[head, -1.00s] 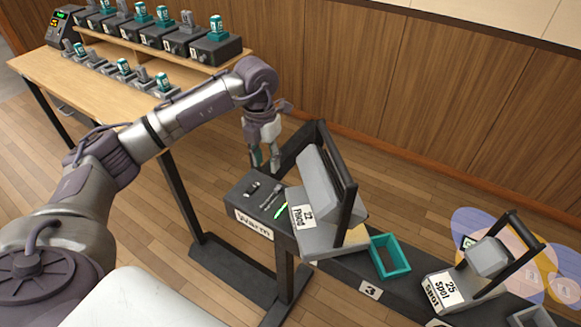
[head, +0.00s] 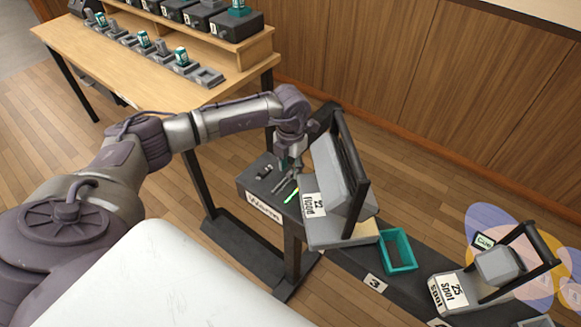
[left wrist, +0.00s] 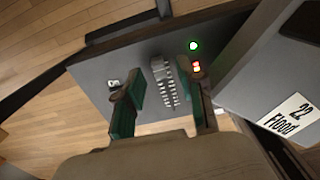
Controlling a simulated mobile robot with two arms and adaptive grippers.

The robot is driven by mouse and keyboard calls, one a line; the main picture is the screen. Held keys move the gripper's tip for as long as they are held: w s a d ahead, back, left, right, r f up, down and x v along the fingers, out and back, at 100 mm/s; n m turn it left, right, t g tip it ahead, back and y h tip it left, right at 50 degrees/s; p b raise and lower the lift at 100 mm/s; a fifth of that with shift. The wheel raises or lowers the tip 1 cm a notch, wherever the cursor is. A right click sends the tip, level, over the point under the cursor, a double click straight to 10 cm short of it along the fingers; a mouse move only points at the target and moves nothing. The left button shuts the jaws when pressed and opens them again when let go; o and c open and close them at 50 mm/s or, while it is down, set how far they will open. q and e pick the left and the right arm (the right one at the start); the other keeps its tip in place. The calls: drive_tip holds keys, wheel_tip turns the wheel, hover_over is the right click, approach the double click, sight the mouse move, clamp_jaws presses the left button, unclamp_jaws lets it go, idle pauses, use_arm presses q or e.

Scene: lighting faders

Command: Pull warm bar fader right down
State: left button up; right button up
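The warm bar (head: 246,183) is a dark bar with a "Warm" label (head: 263,206) on its front. In the left wrist view its grey top (left wrist: 100,74) carries a fader (left wrist: 165,82) with a pale grey knob (left wrist: 157,69) and tick marks. My left gripper (head: 287,166) is above this bar, beside the flood lamp. In the left wrist view the left gripper (left wrist: 162,108) has its two green fingers apart with nothing held between them. The fader lies beyond and between the fingertips. I cannot tell how high the fingers are above it. My right gripper is not in view.
A grey lamp marked "22 Flood" (head: 338,178) stands close right of the gripper. A green light (left wrist: 194,45) and a red display (left wrist: 196,67) sit beside the fader. A teal frame (head: 399,250) and a "25 Spot" lamp (head: 452,290) are farther right. A wooden desk (head: 110,62) stands behind left.

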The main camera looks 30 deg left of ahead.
use_arm(q)
drive_tip(key=shift+f, duration=0.65)
clamp_jaws()
